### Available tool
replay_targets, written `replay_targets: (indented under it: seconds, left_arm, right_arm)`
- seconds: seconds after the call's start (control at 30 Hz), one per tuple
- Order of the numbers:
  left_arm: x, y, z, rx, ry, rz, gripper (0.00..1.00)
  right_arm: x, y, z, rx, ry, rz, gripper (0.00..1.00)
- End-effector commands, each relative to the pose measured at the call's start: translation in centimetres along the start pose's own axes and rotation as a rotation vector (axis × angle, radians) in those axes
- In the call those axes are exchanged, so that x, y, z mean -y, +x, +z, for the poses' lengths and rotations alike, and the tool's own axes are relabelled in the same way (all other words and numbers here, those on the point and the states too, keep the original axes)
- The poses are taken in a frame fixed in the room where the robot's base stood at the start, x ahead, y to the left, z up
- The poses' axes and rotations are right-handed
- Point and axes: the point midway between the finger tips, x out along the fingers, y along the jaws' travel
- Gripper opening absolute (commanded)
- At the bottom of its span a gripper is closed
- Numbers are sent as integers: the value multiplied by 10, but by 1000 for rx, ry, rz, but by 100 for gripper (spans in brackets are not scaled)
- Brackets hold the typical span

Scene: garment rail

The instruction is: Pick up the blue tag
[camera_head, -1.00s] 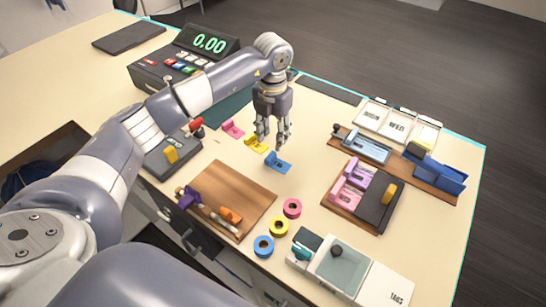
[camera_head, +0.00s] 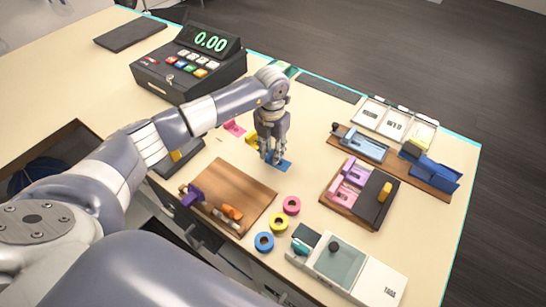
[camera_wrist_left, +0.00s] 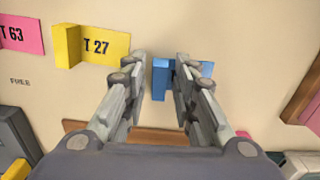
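The blue tag (camera_head: 283,164) lies on the cream table, partly hidden by my left gripper (camera_head: 271,160) in the head view. In the left wrist view the blue tag (camera_wrist_left: 162,76), with its raised block, shows between and just beyond the fingertips of my left gripper (camera_wrist_left: 160,60). The fingers are apart, one on each side of the tag's raised part, and I cannot tell whether they touch it. My right gripper is not in view.
A yellow tag (camera_wrist_left: 95,45) marked T 27 and a pink tag (camera_wrist_left: 20,34) marked T 63 lie to the left. A wooden board (camera_head: 228,190), coloured tape rings (camera_head: 278,222) and a pink-and-black device on a board (camera_head: 360,190) stand nearby. A cash register (camera_head: 190,65) is behind.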

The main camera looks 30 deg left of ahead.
Motion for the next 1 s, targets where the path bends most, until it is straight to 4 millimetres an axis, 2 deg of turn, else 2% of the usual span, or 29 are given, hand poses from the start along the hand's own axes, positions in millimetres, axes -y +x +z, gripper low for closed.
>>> replay_targets:
  seconds: [0.03,0.1,0.53,0.67,0.9,1.0]
  left_arm:
    - [0,0,0,0,0,0,16]
    - [0,0,0,0,0,0,8]
    - [0,-6,1,3,-1,1,7]
    - [-1,-25,1,6,1,2,7]
    - [-1,-73,1,5,0,1,7]
    - [-1,-88,1,4,-2,1,7]
  right_arm:
    - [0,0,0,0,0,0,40]
    - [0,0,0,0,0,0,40]
    - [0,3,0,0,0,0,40]
    - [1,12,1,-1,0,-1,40]
    - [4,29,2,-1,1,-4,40]
    - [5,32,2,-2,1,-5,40]
